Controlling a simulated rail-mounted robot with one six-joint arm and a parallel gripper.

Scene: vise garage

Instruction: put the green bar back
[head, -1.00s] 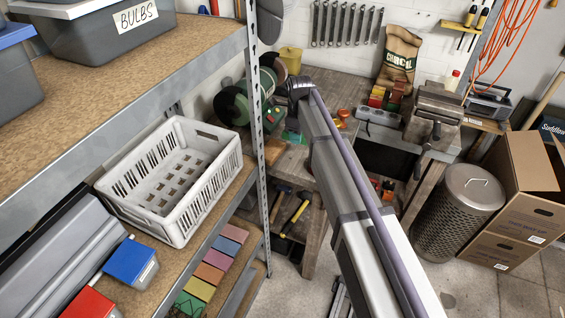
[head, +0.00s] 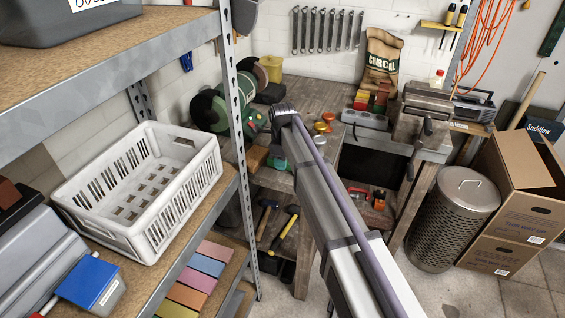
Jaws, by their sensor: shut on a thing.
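My arm's light grey link crosses the middle of the head view from the bottom right up to a dark joint. My gripper cannot be made out; the far part of the arm is hidden behind this link. I cannot clearly identify the green bar or see what the gripper holds. A small green patch (head: 278,163) shows just left of the arm, beside a brown block (head: 257,158); I cannot tell what it is. Several coloured bars (head: 197,280) lie in a row on the lower shelf, cut off at the bottom edge.
A bench grinder (head: 212,108), a charcoal bag (head: 382,58) and a vise (head: 425,110) are at the workbench. A metal bin (head: 455,225) and cardboard boxes (head: 515,215) stand at the right.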

